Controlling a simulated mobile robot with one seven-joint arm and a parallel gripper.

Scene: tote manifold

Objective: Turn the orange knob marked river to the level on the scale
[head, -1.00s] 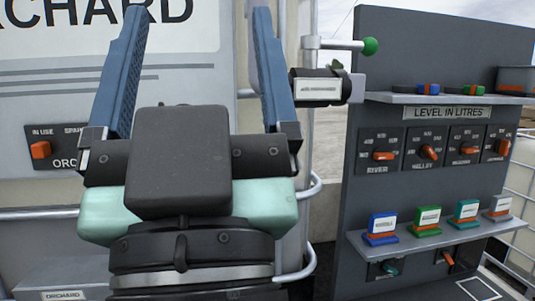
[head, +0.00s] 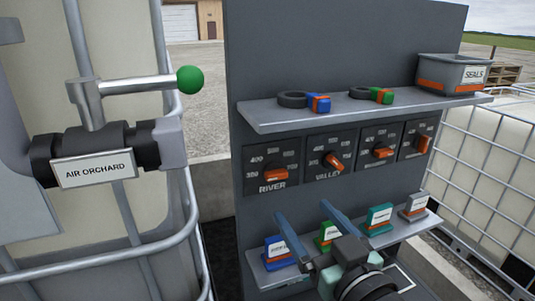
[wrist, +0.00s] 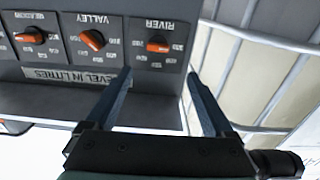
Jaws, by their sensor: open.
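The orange river knob (head: 276,175) sits on the leftmost dark dial plate of the grey panel, lying about level, with scale numbers around it and the word RIVER below. In the wrist view, which is upside down, the river knob (wrist: 158,45) also lies level. My gripper (head: 302,209) is open and empty, its two blue fingers pointing up toward the panel, below and slightly right of the river dial in the head view. In the wrist view my gripper (wrist: 160,73) has its fingertips either side of the line to the knob, apart from it. Small scale numbers are blurred.
Similar orange knobs, including the valley knob (head: 334,161), sit to the right. An upper shelf (head: 300,116) juts out above the dials, and a lower shelf (head: 385,234) holds labelled blocks. The air orchard valve (head: 95,168) and a caged tank stand left.

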